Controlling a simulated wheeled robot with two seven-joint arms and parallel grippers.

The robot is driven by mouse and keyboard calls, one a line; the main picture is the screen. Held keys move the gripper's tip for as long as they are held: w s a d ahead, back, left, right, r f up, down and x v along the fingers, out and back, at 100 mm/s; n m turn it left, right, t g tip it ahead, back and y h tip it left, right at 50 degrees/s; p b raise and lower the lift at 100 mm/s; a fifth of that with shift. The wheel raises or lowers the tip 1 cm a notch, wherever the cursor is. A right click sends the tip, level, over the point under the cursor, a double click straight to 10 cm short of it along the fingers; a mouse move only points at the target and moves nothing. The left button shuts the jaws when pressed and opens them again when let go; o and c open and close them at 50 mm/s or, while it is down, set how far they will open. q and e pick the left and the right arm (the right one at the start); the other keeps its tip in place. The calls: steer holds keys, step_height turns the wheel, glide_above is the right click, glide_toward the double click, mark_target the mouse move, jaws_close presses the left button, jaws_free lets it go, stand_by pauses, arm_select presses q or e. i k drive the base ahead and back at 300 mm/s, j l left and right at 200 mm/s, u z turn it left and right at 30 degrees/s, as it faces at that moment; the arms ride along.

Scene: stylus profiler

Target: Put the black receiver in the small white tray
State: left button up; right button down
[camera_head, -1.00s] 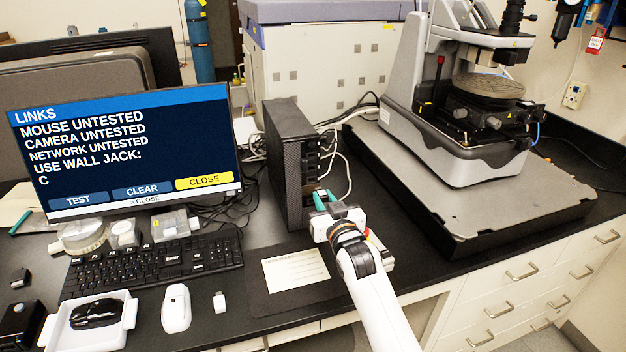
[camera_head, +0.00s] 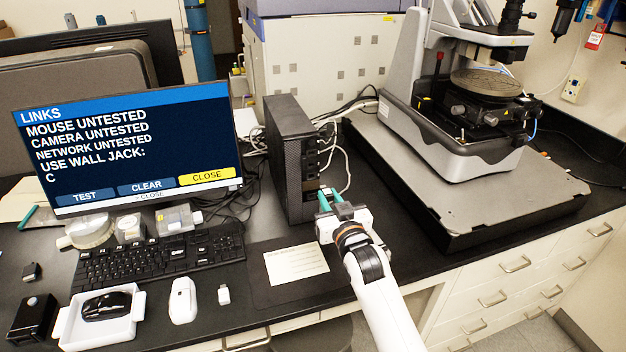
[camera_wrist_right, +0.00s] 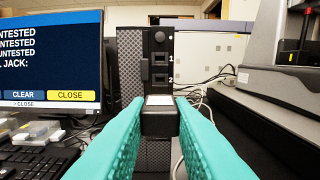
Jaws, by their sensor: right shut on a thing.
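My right gripper (camera_head: 335,200) has teal fingers and is in front of the port side of the black computer tower (camera_head: 289,165). In the right wrist view its fingers (camera_wrist_right: 160,120) are shut on a small black block with a pale top, which looks like the black receiver (camera_wrist_right: 160,125). The block lies just below the port marked 2. I cannot tell whether it still touches the tower. The small white tray (camera_head: 66,328) is at the front left, with a black mouse (camera_head: 106,305) in it. My left gripper is not in view.
A white mouse (camera_head: 183,300) and a small white dongle (camera_head: 224,295) lie right of the tray. The keyboard (camera_head: 160,256) and monitor (camera_head: 125,150) are behind. A card (camera_head: 296,265) lies on a dark mat. The profiler (camera_head: 455,110) stands right; cables hang behind the tower.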

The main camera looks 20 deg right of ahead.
mark_target(115, 327)
steer(key=j, duration=2.5)
steer(key=k, duration=0.05)
